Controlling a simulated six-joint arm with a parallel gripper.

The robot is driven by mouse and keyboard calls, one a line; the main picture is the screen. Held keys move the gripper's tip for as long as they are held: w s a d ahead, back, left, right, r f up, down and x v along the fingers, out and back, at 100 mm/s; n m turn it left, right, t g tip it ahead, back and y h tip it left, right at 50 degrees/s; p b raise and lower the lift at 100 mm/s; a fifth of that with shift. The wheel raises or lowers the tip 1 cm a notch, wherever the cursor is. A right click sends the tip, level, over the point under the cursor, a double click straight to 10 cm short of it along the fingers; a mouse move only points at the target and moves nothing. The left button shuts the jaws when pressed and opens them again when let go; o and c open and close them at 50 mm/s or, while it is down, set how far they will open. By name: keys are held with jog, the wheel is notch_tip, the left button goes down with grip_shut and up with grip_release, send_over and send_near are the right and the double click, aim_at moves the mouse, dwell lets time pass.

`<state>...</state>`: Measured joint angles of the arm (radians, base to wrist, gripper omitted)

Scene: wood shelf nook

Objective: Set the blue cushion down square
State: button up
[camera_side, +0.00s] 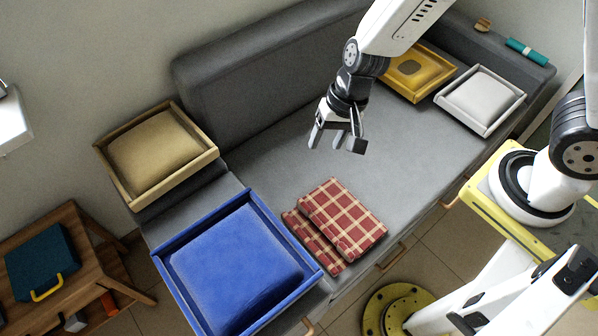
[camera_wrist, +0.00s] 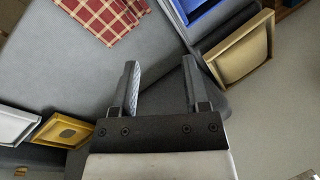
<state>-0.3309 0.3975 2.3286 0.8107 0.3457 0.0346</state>
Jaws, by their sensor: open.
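The blue cushion (camera_side: 237,262) lies in a blue tray (camera_side: 267,212) on the near left end of the grey sofa. It fills most of the tray; its sides run roughly along the tray walls, and its near edge is cut off by the frame. In the wrist view only a corner of the blue tray (camera_wrist: 201,15) shows at the top. My gripper (camera_side: 336,143) is open and empty above the middle of the seat, well apart from the blue cushion. Its two fingers (camera_wrist: 160,72) point toward the sofa in the wrist view, with nothing between them.
Folded red plaid cloths (camera_side: 343,216) lie beside the blue tray. A tan cushion in a wooden tray (camera_side: 183,179) sits behind it. A yellow tray (camera_side: 441,67) and a white tray (camera_side: 488,131) stand far right. The middle seat (camera_side: 265,160) is clear; the backrest (camera_side: 230,80) rises behind.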

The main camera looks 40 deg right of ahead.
jog(key=s+d+r+n+t+h, duration=0.1)
jog(key=d+r+n, duration=0.1)
jog(key=d, duration=0.5)
jog(key=s+d+r+n+h, duration=0.2)
jog(key=d+r+n, duration=0.1)
jog(key=d, duration=0.5)
jog(key=shift+d+r+t, duration=0.2)
jog(key=shift+r+t, duration=0.2)
jog(key=shift+r, duration=0.3)
jog(key=shift+o, duration=0.4)
jog(key=shift+w, duration=0.1)
